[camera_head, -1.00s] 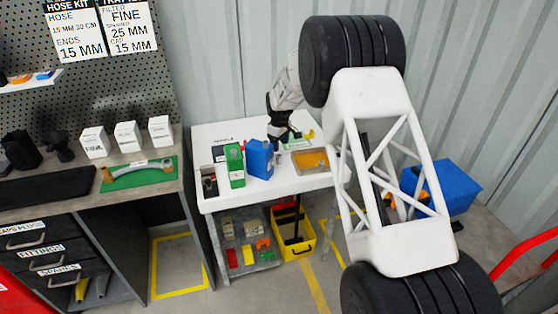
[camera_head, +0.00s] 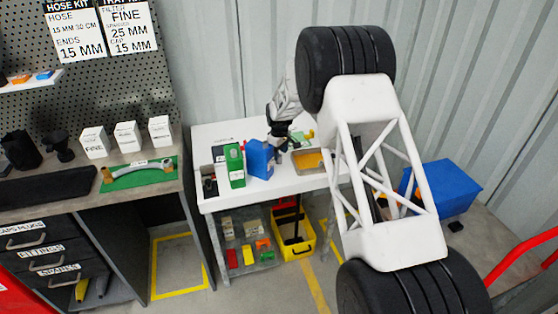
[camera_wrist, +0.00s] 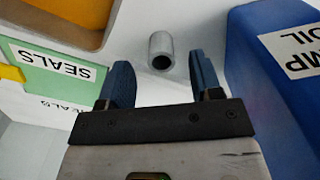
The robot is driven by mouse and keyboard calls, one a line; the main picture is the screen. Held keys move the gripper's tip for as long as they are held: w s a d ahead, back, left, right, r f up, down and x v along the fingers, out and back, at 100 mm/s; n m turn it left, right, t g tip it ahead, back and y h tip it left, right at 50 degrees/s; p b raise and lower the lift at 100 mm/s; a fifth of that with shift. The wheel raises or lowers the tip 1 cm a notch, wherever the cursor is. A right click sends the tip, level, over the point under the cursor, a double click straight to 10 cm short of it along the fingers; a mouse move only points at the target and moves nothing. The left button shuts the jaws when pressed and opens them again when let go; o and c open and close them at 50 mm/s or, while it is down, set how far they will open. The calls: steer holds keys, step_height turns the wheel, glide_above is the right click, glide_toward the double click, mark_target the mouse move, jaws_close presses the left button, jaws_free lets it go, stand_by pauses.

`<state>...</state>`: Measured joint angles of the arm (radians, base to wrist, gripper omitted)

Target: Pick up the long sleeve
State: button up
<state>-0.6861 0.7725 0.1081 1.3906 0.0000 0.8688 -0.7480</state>
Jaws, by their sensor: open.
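The long sleeve appears to be the short grey metal tube (camera_wrist: 161,51) in the wrist view, on the white table top with its dark bore showing. My gripper (camera_wrist: 160,85) has two blue fingers standing apart, with nothing between them. The tube is just beyond the fingertips, roughly centred in the gap and not gripped. In the head view my gripper (camera_head: 279,141) is low over the white table behind the blue container, and the tube cannot be made out there.
A blue oil container (camera_wrist: 262,60) stands close on the right in the wrist view. A green SEALS mat (camera_wrist: 60,72) and an orange tray (camera_wrist: 62,22) lie left. In the head view a green container (camera_head: 234,166) stands on the white table (camera_head: 222,201).

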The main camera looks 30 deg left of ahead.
steer(key=shift+f, duration=1.65)
steer(key=c, duration=1)
